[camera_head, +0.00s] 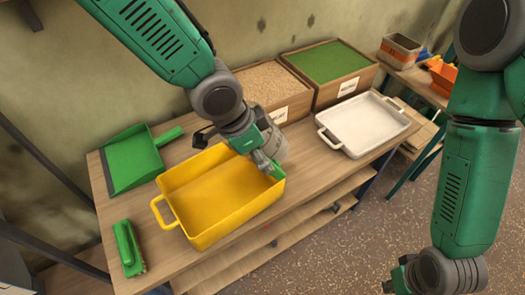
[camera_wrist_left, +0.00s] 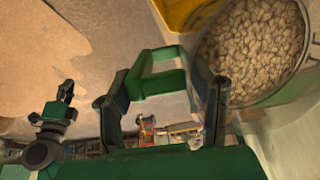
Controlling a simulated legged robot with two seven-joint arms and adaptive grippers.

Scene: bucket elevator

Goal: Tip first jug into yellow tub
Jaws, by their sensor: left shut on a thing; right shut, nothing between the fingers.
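The yellow tub (camera_head: 215,215) stands on the wooden table, open side up, and looks empty where I see inside. A jug (camera_head: 277,147) is partly hidden by my left gripper (camera_head: 262,158) at the tub's right end. In the left wrist view the jug (camera_wrist_left: 287,93) is filled with beige pellets (camera_wrist_left: 255,50), and the tub's edge (camera_wrist_left: 185,10) shows beside it. My left gripper (camera_wrist_left: 160,80) is shut on the jug's green handle (camera_wrist_left: 160,72). My right gripper (camera_head: 393,283) is shut and empty, low at the bottom right, away from the table.
A green dustpan (camera_head: 130,162) and green brush (camera_head: 127,248) lie left of the tub. Boxes of beige grain (camera_head: 268,82) and green material (camera_head: 325,62) stand behind. A white tray (camera_head: 365,123) sits at right. A side table (camera_head: 415,78) holds a bin (camera_head: 400,50).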

